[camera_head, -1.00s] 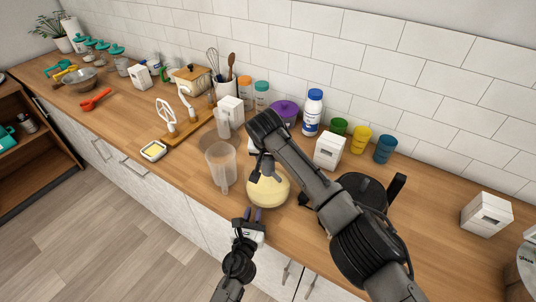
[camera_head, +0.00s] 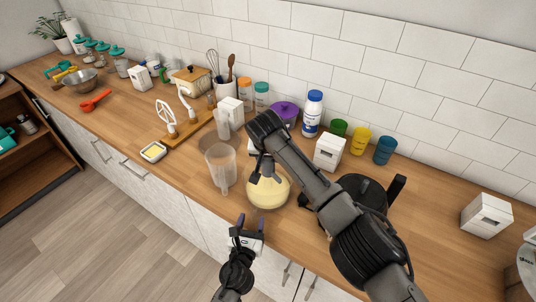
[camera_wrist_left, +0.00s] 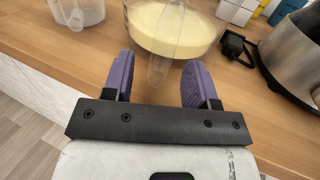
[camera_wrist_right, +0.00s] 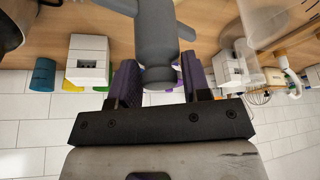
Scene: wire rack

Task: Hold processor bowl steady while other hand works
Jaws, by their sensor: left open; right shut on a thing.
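The processor bowl (camera_head: 268,190) is clear, with pale yellow contents, and stands upright near the counter's front edge. Its clear handle (camera_wrist_left: 164,55) points towards me in the left wrist view. My left gripper (camera_head: 250,221) is open in front of the bowl. Its purple fingers (camera_wrist_left: 160,78) are spread to either side of the handle's line, with gaps to both sides. My right gripper (camera_wrist_right: 158,85) is shut on a grey tool (camera_wrist_right: 157,40) with a rounded end. In the head view my right arm hides most of that gripper, above the bowl's back.
A clear jug (camera_head: 221,168) stands close left of the bowl. A dark processor base (camera_head: 366,190) stands to the right, partly behind my right arm. A white box (camera_head: 328,151) and coloured cups (camera_head: 360,140) stand at the back. The front counter edge is close.

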